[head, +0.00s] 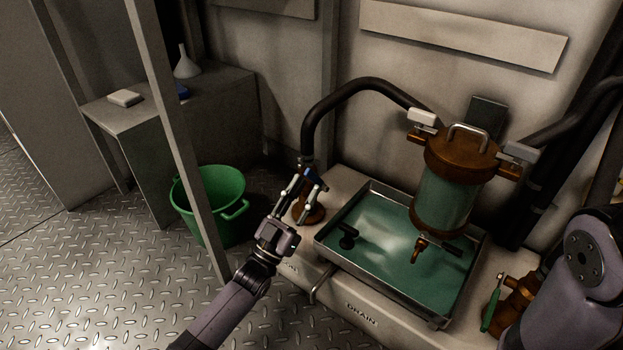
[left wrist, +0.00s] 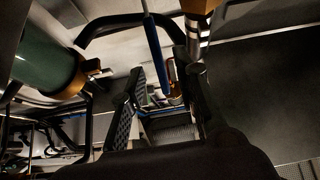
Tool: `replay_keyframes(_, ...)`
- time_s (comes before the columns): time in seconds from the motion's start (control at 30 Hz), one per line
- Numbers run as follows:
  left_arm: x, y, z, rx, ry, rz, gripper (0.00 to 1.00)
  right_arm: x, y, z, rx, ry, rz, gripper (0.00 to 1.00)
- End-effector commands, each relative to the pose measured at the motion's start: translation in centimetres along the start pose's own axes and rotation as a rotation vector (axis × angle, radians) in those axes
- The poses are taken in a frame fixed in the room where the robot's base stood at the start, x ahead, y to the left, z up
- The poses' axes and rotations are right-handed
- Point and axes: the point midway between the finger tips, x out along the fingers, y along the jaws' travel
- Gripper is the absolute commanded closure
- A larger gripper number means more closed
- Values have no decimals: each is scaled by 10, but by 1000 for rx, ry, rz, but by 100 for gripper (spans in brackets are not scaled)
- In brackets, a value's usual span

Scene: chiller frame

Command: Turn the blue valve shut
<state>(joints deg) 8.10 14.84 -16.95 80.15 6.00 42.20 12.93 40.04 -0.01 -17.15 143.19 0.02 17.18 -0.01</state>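The blue valve has a blue lever (head: 309,173) on a brass body (head: 313,214), at the left end of the drain unit in the head view. In the left wrist view the blue lever (left wrist: 154,48) is a long thin bar, with part of the brass body (left wrist: 197,6) at the top. My left gripper (head: 304,187) is at the valve, its fingers spread. In the wrist view the lever shows between the left gripper's fingers (left wrist: 165,80), with a gap on each side; contact is not visible. My right arm shows at lower right; its gripper is out of view.
A metal tray (head: 378,284) of greenish liquid stands right of the valve, under a brass-capped cylinder (head: 447,200). A black hose (head: 318,108) arches above the valve. A green-handled valve (head: 491,304) is at right. A green bucket (head: 208,190) and grey post (head: 181,130) stand left.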

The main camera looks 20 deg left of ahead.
Motion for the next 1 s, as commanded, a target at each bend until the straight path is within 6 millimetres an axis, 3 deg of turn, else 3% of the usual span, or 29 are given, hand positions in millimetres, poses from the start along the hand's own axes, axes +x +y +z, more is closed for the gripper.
replay_keyframes(0.2, -48, 0, 1, 0, -4, -1, 72, 0, 0, -1, 0, 2, -1, 60)
replay_keyframes(0.4, -74, 0, 0, 0, -1, -1, 72, 0, 0, -1, 0, 2, -1, 60)
replay_keyframes(0.83, -81, 0, -1, 0, 1, 0, 75, 1, 0, 0, 0, 1, -1, 60)
replay_keyframes(0.93, -78, 0, -4, 1, -12, -4, 82, 5, 2, 11, 0, -21, 1, 60)
replay_keyframes(1.0, -74, -1, -7, 2, -34, -11, 86, 11, 5, 30, 0, -60, 4, 60)
